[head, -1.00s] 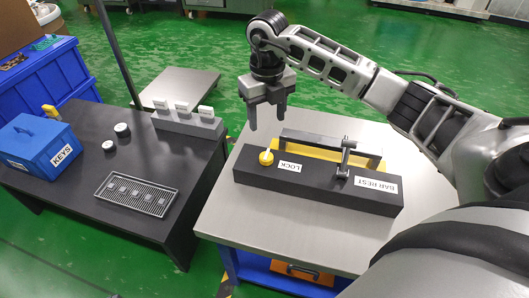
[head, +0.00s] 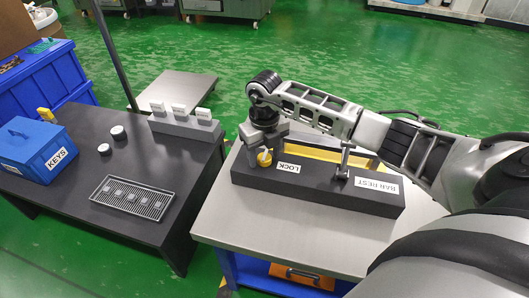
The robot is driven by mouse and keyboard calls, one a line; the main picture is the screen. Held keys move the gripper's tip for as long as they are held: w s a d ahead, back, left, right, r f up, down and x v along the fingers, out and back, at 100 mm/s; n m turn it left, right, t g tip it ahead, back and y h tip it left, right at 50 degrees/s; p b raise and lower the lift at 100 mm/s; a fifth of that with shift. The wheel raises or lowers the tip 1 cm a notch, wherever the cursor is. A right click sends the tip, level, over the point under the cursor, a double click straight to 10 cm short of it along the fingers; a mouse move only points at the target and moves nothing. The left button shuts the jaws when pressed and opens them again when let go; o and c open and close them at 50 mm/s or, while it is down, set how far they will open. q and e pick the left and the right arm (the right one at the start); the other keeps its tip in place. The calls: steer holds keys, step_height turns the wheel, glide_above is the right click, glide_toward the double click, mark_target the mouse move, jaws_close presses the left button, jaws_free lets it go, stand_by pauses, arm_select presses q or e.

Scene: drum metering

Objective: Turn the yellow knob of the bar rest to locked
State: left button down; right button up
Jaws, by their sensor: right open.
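The bar rest (head: 315,196) is a long dark block on the light table, with a LOCK label and a BAR REST label on its top. Its yellow knob (head: 264,158) stands at the left end, beside the LOCK label. My right gripper (head: 263,155) points down over that end, with its fingers open around or just beside the knob. I cannot tell whether the fingers touch it. The gripper hides part of the knob and the block's far left corner. My left gripper is not in view.
An upright metal post with a clamp (head: 343,160) stands on the bar rest, right of the knob. A yellow part lies behind the block. The dark table at left holds a blue KEYS box (head: 38,150), a slotted tray (head: 133,196) and a grey card stand (head: 187,127).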

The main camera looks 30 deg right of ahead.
steer(key=c, duration=1)
